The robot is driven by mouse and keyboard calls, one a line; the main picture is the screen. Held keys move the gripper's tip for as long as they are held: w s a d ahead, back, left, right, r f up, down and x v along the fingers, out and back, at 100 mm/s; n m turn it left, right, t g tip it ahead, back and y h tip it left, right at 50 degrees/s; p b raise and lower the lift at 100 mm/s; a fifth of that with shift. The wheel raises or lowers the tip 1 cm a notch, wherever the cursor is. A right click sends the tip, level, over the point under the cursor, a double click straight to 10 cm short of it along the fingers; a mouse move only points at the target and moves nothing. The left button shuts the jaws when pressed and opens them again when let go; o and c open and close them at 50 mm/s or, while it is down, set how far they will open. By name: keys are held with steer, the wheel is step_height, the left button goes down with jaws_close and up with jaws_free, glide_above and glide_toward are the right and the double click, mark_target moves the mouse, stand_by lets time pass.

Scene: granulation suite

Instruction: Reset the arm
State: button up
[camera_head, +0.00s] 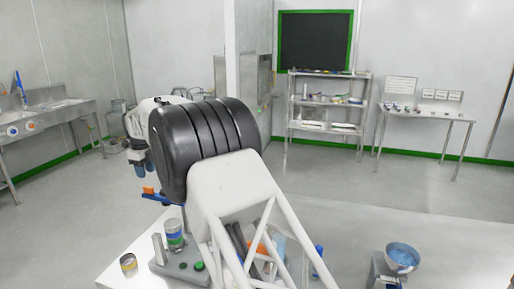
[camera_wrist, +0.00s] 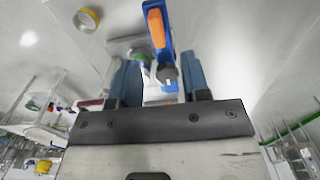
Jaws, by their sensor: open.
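My gripper (camera_head: 146,170) hangs below the dark ribbed end of my arm, left of centre in the head view. In the wrist view its two blue fingers (camera_wrist: 161,84) stand wide apart, so it is open. A blue tool with an orange part (camera_wrist: 157,35) shows between and beyond the fingers. In the head view this blue and orange tool (camera_head: 155,195) shows just below the gripper. I cannot tell whether it touches a finger or what supports it. My arm hides much of the bench.
The white bench (camera_head: 455,257) bears a grey device (camera_head: 180,268), a jar with green and blue bands (camera_head: 174,236), a small yellow-banded can (camera_head: 128,264) and a bowl of blue material (camera_head: 402,257). A shelf rack (camera_head: 325,102) and a side table (camera_head: 430,113) stand far back. Open floor lies between.

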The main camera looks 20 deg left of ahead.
steer(key=w+d+r+n, duration=0.15)
steer(key=d+r, duration=0.35)
steer(key=d, duration=0.9)
steer(key=d+r+n, duration=0.3)
steer(key=d+r, duration=0.2)
steer(key=d, duration=0.9)
steer(key=d+r+n, duration=0.2)
steer(key=d+r, duration=0.3)
steer(key=d, duration=0.9)
steer(key=s+d+n+t, duration=0.1)
steer(key=s+d+n, duration=0.1)
steer(key=s+d, duration=0.65)
steer(key=s+d+n, duration=0.2)
steer(key=s+d, duration=0.2)
steer(key=d, duration=0.9)
steer(key=s+d+n+t, duration=0.1)
steer(key=s+d+n, duration=0.2)
steer(key=s+d, duration=0.55)
steer(key=s+d+f+n, duration=0.2)
steer(key=s+d+f, duration=0.3)
steer(key=s+d, duration=0.2)
steer(key=s+d+f+n, duration=0.2)
steer(key=s+d+f, duration=0.3)
steer(key=s, duration=0.7)
steer(key=shift+s+d+t, duration=0.15)
steer(key=shift+d+t, duration=0.15)
steer(key=shift+d, duration=0.7)
